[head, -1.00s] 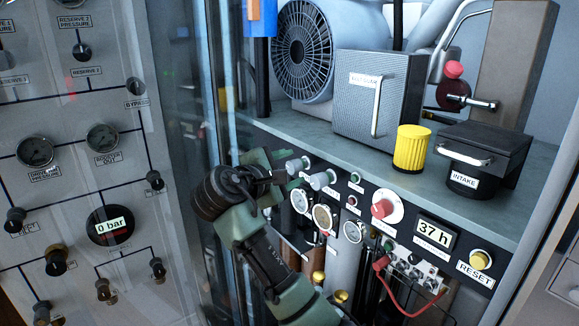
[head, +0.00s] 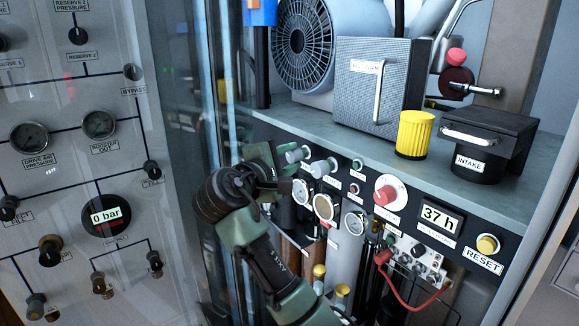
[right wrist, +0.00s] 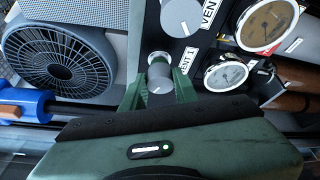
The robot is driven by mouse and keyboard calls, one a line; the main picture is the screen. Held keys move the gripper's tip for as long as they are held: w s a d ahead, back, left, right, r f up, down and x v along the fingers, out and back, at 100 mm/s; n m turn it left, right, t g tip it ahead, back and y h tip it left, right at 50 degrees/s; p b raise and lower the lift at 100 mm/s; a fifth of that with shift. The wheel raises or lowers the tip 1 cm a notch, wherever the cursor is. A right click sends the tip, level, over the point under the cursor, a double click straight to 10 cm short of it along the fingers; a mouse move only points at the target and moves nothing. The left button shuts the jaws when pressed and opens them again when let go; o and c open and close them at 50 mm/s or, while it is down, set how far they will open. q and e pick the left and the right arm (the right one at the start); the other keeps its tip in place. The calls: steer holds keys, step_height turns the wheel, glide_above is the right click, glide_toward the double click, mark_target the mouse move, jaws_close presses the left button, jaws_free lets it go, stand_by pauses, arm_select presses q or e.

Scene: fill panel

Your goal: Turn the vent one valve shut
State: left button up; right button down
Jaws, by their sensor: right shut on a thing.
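The vent one valve is a grey round knob (right wrist: 160,78) with a white mark, beside the label "VENT 1" in the right wrist view. My right gripper (right wrist: 158,88) has its green fingers on either side of this knob and is shut on it. My left gripper is not in view.
Round gauges (head: 325,207) sit just below the knobs. A red knob (head: 384,195), a "37 h" display (head: 438,219) and a yellow reset button (head: 487,244) are to the right. A clear upright pane and a gauge panel (head: 80,180) stand at the left.

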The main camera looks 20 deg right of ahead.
steer(key=shift+w+f+m+t+h+b, duration=0.2)
steer(key=shift+m+h+b, duration=0.65)
steer(key=shift+m+b, duration=1.55)
steer(key=shift+s+f+m+t+h+b, duration=0.25)
steer(key=shift+m+h+b, duration=0.95)
steer(key=shift+b, duration=2.15)
steer(key=shift+w+f+m+t+h+b, duration=0.2)
steer(key=shift+m+t+h+b, duration=0.25)
steer(key=shift+m+b, duration=2.15)
steer(key=shift+b, duration=0.3)
steer(key=c, duration=1.1)
jaws_free()
steer(key=shift+r, duration=0.1)
steer(key=shift+r, duration=0.1)
